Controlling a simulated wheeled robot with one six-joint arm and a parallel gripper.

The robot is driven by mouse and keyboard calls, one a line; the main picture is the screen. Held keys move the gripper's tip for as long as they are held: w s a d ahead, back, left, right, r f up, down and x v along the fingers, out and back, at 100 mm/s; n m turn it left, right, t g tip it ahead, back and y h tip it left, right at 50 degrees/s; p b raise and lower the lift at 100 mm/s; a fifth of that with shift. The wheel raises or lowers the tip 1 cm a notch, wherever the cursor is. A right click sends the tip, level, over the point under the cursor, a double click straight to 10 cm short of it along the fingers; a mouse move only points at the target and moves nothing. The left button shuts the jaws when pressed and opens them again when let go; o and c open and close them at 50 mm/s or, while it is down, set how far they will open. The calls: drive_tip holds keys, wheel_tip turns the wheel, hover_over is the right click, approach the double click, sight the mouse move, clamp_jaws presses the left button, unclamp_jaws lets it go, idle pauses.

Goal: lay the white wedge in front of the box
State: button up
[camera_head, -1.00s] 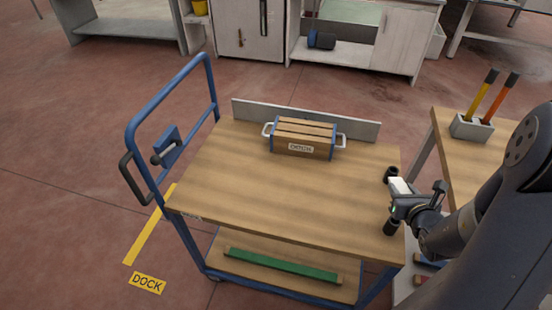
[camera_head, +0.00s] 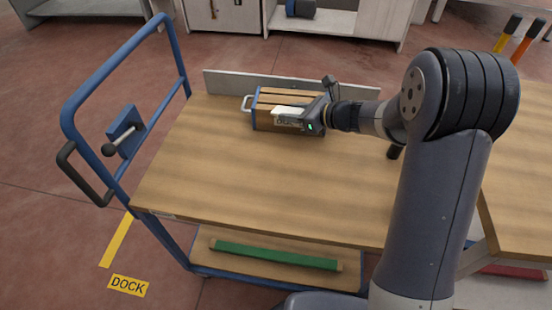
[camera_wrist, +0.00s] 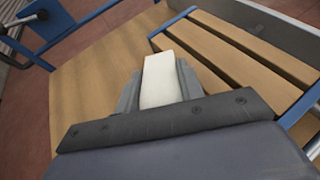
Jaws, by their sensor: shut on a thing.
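My gripper (camera_head: 305,117) is shut on the white wedge (camera_head: 289,113). In the wrist view the wedge (camera_wrist: 161,80) sticks out between the two grey fingers (camera_wrist: 157,92), with bare wood at its left. The wooden box (camera_head: 263,103), with slatted top, blue corner edges and a white handle at its left, stands near the back of the trolley top. In the head view the wedge and gripper cover much of the box's front and right side. The box's slats (camera_wrist: 222,53) show beyond and to the right of the wedge in the wrist view.
The trolley top (camera_head: 245,185) is wide and clear in front of the box. A grey board (camera_head: 230,80) stands along its back edge. The blue push handle (camera_head: 93,82) rises at the left.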

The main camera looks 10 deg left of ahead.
sight(289, 144)
drive_tip(key=shift+a+f, duration=0.35)
drive_tip(key=shift+f, duration=0.05)
wheel_tip(289, 144, down, 6)
drive_tip(key=shift+r+b, duration=0.2)
drive_tip(key=shift+b, duration=0.3)
clamp_jaws()
drive_tip(key=shift+f+b, duration=0.3)
drive_tip(key=shift+f, duration=1.65)
drive_tip(key=o, duration=0.7)
unclamp_jaws()
drive_tip(key=shift+o, duration=0.2)
drive_tip(key=v, duration=1.2)
drive_tip(key=shift+r+p, duration=0.1)
drive_tip(key=shift+p, duration=0.25)
